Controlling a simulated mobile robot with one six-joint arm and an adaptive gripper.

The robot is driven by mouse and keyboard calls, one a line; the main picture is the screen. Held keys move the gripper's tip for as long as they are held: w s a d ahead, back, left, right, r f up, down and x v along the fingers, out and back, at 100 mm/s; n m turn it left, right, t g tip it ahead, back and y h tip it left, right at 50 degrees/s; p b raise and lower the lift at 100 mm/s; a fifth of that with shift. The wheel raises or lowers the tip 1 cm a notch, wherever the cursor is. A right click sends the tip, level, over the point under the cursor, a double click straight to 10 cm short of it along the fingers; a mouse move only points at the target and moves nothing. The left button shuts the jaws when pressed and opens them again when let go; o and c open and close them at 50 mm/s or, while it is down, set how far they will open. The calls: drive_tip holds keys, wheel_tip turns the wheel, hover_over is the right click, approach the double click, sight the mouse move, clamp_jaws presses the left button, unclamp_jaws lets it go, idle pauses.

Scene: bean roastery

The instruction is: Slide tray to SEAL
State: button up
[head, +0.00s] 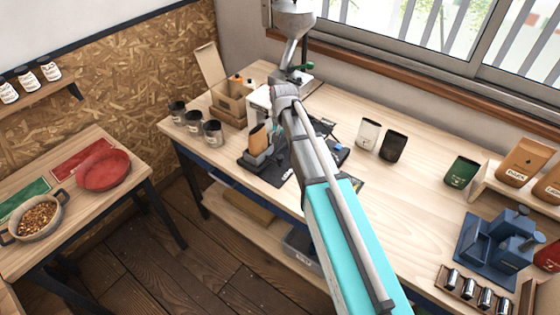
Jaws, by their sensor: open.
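A dark tray-like carriage (257,158) stands on a dark base (278,177) on the long wooden bench. A brown pouch (258,137) stands upright in it. My arm reaches in from the lower right and covers the base's right part. My gripper (277,131) is mostly hidden behind the wrist, close to the right of the pouch. It is open; I cannot tell whether it touches the carriage. A white machine (261,98) stands behind. No SEAL marking is readable.
Several dark cups (194,122) and an open cardboard box (232,105) stand left of the carriage. A white pouch (369,134) and a black pouch (393,146) stand to the right. A blue fixture (490,248) is at the lower right. The bench's middle right is clear.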

sight(280, 157)
drive_tip(key=shift+a+f+b, duration=0.15)
drive_tip(key=shift+f+b, duration=3.7)
drive_tip(key=shift+f, duration=0.25)
clamp_jaws()
